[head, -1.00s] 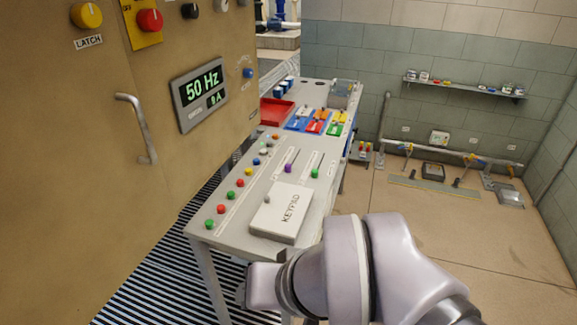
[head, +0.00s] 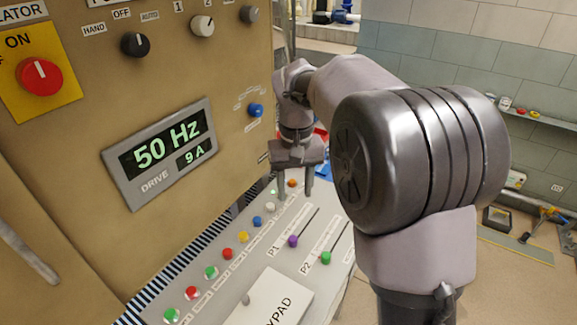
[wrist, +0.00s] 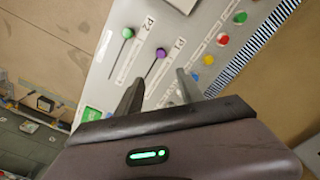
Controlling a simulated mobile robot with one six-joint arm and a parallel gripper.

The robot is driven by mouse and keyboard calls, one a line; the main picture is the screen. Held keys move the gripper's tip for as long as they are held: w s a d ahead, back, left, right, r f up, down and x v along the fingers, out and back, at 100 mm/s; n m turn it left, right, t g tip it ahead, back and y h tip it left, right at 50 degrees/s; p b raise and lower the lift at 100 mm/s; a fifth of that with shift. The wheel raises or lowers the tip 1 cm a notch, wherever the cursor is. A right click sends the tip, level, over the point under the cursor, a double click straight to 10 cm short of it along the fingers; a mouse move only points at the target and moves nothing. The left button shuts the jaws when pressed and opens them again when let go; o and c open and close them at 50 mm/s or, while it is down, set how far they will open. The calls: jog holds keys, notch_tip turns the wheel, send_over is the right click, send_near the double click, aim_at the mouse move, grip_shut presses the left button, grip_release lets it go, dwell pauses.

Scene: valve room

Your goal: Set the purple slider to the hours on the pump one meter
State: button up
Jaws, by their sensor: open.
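The purple slider knob (head: 293,240) sits near the lower end of its slot marked P1 on the sloped console. It also shows in the wrist view (wrist: 161,53), just beyond my fingertips. The green slider knob (head: 326,258) is beside it on the slot marked P2. My gripper (head: 295,193) points down above the console, open and empty, behind the purple knob in the head view. In the wrist view its two fingers (wrist: 160,80) stand apart, with the P1 slot running up between them. No pump hour meter can be read in these frames.
A row of coloured buttons (head: 227,254) runs left of the sliders. A keypad cover (head: 270,300) lies in front. The cabinet with its drive display (head: 160,150) stands close on the left, with a blue knob (head: 256,110) near my gripper.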

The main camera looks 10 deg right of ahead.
aim_at(293, 237)
jog(key=f+b, duration=0.2)
jog(key=f, duration=0.4)
jog(key=f+b, duration=0.3)
jog(key=f, duration=0.2)
jog(key=f+b, duration=0.2)
jog(key=f, duration=0.4)
jog(key=shift+s+a+f+b, duration=0.15)
jog(key=shift+a+f+b, duration=0.15)
jog(key=shift+b, duration=0.1)
grip_shut()
jog(key=shift+r, duration=0.1)
